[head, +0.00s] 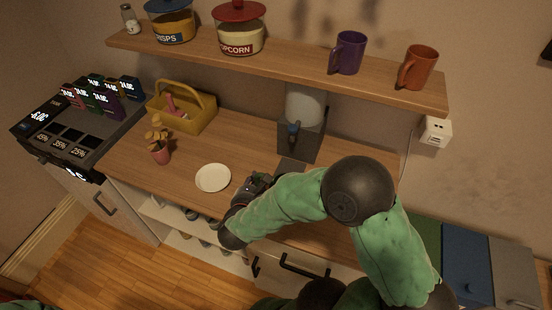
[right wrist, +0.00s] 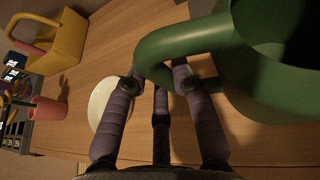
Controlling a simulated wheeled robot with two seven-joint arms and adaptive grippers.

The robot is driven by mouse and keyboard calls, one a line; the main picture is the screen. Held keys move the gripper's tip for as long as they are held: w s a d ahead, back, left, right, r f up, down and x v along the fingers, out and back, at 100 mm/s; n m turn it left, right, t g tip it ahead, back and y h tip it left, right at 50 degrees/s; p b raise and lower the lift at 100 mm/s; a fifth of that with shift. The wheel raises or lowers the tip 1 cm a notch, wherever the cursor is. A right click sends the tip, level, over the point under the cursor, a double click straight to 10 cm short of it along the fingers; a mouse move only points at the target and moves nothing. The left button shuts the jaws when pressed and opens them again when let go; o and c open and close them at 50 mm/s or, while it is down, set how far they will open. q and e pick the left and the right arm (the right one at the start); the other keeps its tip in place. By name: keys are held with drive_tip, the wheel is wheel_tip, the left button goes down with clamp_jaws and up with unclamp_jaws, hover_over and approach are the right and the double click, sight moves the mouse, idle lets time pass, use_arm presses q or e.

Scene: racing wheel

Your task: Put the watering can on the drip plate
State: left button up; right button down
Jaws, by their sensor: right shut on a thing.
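The watering can (right wrist: 262,75) is dark green with a thick curved handle and fills the upper right of the right wrist view. My right gripper (right wrist: 158,80) is shut on its handle (right wrist: 180,40). In the head view my right gripper (head: 258,184) is just right of the white round drip plate (head: 213,178), over the wooden counter; I cannot make out the can there. The plate also shows in the right wrist view (right wrist: 101,104), partly behind a finger. It looks empty. My left gripper is not in view.
A potted plant (head: 159,145) stands left of the plate, with a yellow basket (head: 190,117) behind it. A grey dispenser (head: 300,130) stands behind my right gripper. A shelf (head: 280,62) with jars and mugs overhangs the back.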

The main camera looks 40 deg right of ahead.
drive_tip(key=shift+w+d+r+b+x, duration=0.15)
drive_tip(key=shift+r+b+x, duration=0.25)
drive_tip(key=shift+x, duration=2.25)
drive_tip(key=shift+w+d+r+b+x, duration=0.1)
drive_tip(key=shift+r+b+x, duration=0.3)
drive_tip(key=shift+x, duration=2.3)
drive_tip(key=shift+d+r+b+x, duration=0.15)
drive_tip(key=shift+r+b+x, duration=0.25)
drive_tip(key=shift+x, duration=2.25)
drive_tip(key=shift+f, duration=0.1)
drive_tip(key=shift+f, duration=0.1)
drive_tip(key=c, duration=1)
unclamp_jaws()
drive_tip(key=shift+c, duration=0.2)
